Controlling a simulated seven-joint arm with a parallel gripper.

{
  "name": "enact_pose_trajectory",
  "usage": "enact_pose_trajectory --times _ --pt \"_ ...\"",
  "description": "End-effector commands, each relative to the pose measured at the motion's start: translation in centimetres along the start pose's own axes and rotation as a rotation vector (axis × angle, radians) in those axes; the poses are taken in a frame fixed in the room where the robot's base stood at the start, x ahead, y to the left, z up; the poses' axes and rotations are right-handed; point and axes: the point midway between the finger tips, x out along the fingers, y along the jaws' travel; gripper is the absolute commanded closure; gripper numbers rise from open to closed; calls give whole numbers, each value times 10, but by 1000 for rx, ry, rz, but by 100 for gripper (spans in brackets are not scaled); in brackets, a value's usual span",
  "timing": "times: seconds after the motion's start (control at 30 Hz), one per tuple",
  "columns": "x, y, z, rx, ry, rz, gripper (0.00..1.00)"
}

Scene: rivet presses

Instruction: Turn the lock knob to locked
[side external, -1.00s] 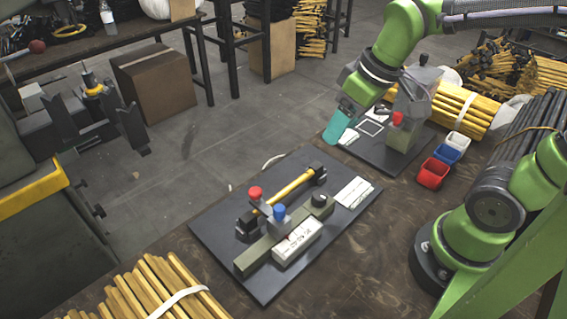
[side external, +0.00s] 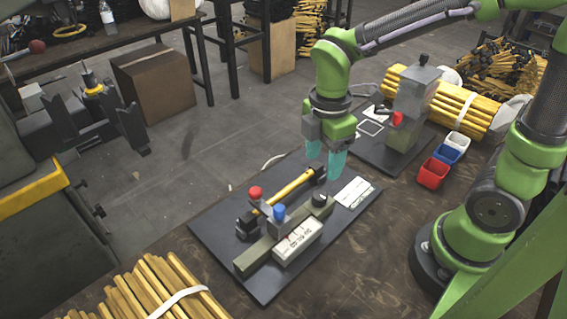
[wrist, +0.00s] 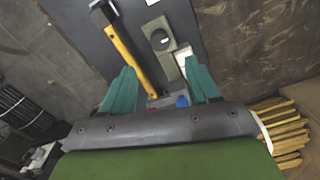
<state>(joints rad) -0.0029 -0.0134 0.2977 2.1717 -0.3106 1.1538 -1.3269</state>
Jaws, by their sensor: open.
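The dark round knob (side external: 320,202), which I take to be the lock knob, sits on the right end of the olive rail on the black board (side external: 215,222). In the wrist view the knob (wrist: 158,36) has a grey middle with a small white mark, inside an olive surround. What its angle means I cannot tell. My gripper (side external: 325,167) points down above the board's far right part, apart from the knob. Its teal fingers are open and empty. In the wrist view the gripper (wrist: 160,65) shows its fingertips spread, with the knob beyond them.
A red knob (side external: 255,193) and a blue knob (side external: 279,211) stand up nearby. A grey press (side external: 412,95) stands behind right.

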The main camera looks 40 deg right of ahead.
Motion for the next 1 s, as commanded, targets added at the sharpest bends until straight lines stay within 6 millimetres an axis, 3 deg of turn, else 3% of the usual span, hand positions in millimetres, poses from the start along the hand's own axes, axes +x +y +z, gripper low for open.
enact_pose_trajectory --times 0.2,0.43,0.6,0.9,1.0 --pt "50 -2 0 -1 0 -6 40" --pt "87 -1 0 0 0 -4 40" --pt "99 0 0 2 1 -1 40" --pt "100 0 0 2 2 1 40" --pt "100 0 0 2 2 1 53"
